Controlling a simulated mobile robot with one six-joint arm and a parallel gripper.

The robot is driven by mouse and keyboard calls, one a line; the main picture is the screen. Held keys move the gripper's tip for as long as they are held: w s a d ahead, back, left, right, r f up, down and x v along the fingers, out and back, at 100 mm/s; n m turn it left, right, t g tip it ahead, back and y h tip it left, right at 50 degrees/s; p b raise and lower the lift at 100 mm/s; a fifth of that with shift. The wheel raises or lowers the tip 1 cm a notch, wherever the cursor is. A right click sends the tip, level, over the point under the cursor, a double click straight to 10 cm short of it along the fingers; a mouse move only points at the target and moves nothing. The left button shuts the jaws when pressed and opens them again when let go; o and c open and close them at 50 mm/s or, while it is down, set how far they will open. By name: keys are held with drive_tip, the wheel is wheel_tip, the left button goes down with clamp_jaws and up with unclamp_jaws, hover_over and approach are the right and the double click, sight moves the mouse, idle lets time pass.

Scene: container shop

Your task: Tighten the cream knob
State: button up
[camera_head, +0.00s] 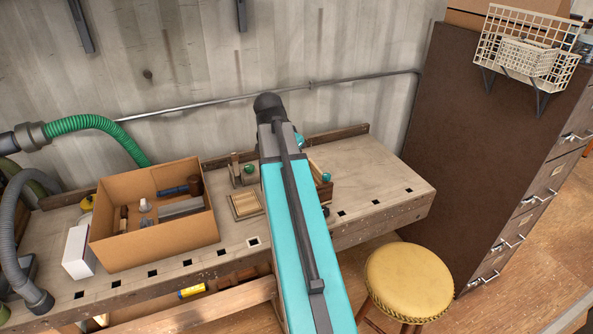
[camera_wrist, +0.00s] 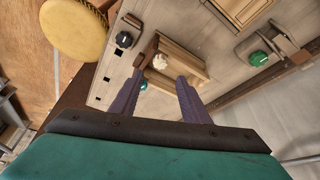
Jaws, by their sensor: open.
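In the wrist view, the cream knob (camera_wrist: 160,61) is small and pale and sits at a wooden fixture (camera_wrist: 188,62) on the bench. My gripper (camera_wrist: 162,77) has two purple fingers standing apart, and the cream knob shows between and just beyond their tips. No contact with it is visible. In the head view my teal arm hides the cream knob and my gripper. Part of the wooden fixture (camera_head: 325,193) shows to the right of my arm.
A black knob (camera_wrist: 123,39) and a green knob (camera_wrist: 259,58) flank the fixture; another green knob (camera_wrist: 143,86) is partly behind a finger. On the bench (camera_head: 390,180) stands a cardboard box (camera_head: 165,245). A yellow stool (camera_head: 407,280) and brown cabinet (camera_head: 470,130) are right.

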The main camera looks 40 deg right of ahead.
drive_tip(key=shift+b+v, duration=0.3)
drive_tip(key=shift+v, duration=2.05)
drive_tip(key=shift+s, duration=0.1)
